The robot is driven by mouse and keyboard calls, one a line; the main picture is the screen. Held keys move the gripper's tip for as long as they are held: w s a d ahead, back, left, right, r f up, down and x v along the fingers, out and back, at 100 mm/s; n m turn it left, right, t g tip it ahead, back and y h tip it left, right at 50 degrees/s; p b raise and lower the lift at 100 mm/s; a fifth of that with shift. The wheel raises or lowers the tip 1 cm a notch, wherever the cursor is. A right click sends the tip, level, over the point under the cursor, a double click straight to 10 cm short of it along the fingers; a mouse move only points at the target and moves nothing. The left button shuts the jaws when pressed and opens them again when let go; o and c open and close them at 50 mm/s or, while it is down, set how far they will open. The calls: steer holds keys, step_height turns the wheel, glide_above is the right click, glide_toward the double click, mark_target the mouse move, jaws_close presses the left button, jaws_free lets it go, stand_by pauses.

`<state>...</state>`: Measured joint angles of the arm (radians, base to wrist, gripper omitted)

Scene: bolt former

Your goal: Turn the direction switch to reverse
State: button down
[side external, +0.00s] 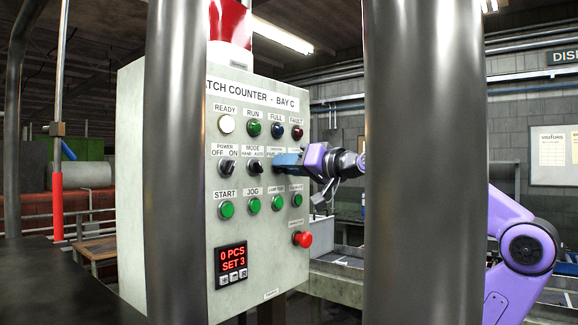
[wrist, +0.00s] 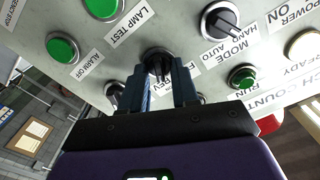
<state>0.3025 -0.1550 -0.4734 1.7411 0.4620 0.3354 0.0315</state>
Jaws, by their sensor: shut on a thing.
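The direction switch (wrist: 157,56) is a black rotary knob on the grey panel, to the right of the mode switch (side external: 255,167) in the side view. My gripper (wrist: 162,75) has its two blue fingers shut on the knob, one on each side. In the side view my gripper (side external: 281,162) reaches the panel from the right and covers most of the knob. The knob's label is mostly hidden by the fingers, so its exact setting cannot be read. The mode switch also shows in the wrist view (wrist: 222,20).
The power switch (side external: 227,168) is further left. Green buttons (side external: 253,205) sit below, indicator lamps (side external: 254,129) above. A red emergency stop (side external: 303,239) juts out at lower right. Two thick dark posts (side external: 424,160) stand in front of the side camera.

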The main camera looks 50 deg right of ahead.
steer(key=shift+m, duration=0.4)
steer(key=c, duration=0.9)
jaws_free()
steer(key=s, duration=1.7)
steer(key=shift+s, duration=0.2)
steer(key=shift+f, duration=0.1)
